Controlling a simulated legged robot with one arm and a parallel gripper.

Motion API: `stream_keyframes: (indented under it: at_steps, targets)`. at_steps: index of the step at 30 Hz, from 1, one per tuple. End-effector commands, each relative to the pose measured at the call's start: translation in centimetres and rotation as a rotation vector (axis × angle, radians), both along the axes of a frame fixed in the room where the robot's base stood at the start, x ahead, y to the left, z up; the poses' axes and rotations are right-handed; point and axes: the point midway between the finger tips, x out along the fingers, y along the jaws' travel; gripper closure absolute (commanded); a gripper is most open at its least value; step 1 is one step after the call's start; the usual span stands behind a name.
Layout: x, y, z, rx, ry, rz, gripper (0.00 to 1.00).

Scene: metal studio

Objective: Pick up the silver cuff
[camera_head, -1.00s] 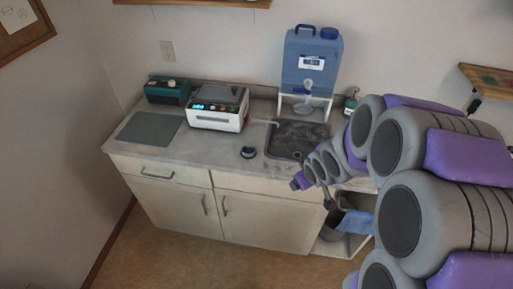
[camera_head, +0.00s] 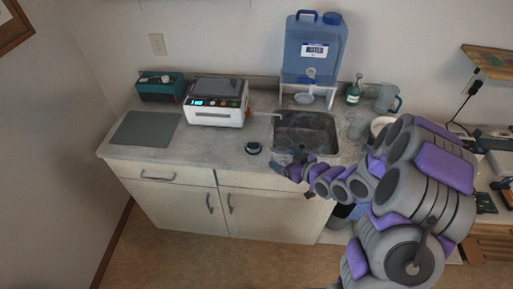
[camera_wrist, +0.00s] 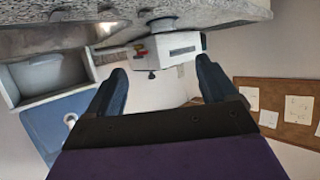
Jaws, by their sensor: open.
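A small round dark object with a pale top (camera_head: 253,147) sits on the countertop near its front edge, left of the sink. It may be the silver cuff on a dark base, but it is too small to tell. In the wrist view a grey rounded shape (camera_wrist: 161,23) shows at the counter edge between the fingers, perhaps the same object. My gripper (camera_head: 284,170) is at the counter's front edge, right of this object and apart from it. In the wrist view my gripper (camera_wrist: 162,75) has its two dark fingers spread with nothing between them.
The grey countertop (camera_head: 215,160) holds a white machine (camera_head: 216,103), a teal device (camera_head: 160,87) and a grey mat (camera_head: 146,128). The sink (camera_head: 305,133) lies right of the small object. A blue water tank (camera_head: 313,45) stands behind the sink, with a soap bottle (camera_head: 354,93) beside it.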

Motion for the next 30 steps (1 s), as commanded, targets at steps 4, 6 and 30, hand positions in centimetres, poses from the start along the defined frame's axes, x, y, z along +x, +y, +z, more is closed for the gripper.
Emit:
stream_keyframes:
  at_steps: [4, 6, 30]
  targets:
    - [1.8, 2.5, -1.1, -0.008, -0.002, 0.005, 0.14]
    - [2.6, 3.6, -1.6, -0.01, -0.003, 0.006, 0.14]
    - [8.5, 8.9, -5.5, -0.01, 0.002, 0.004, 0.14]
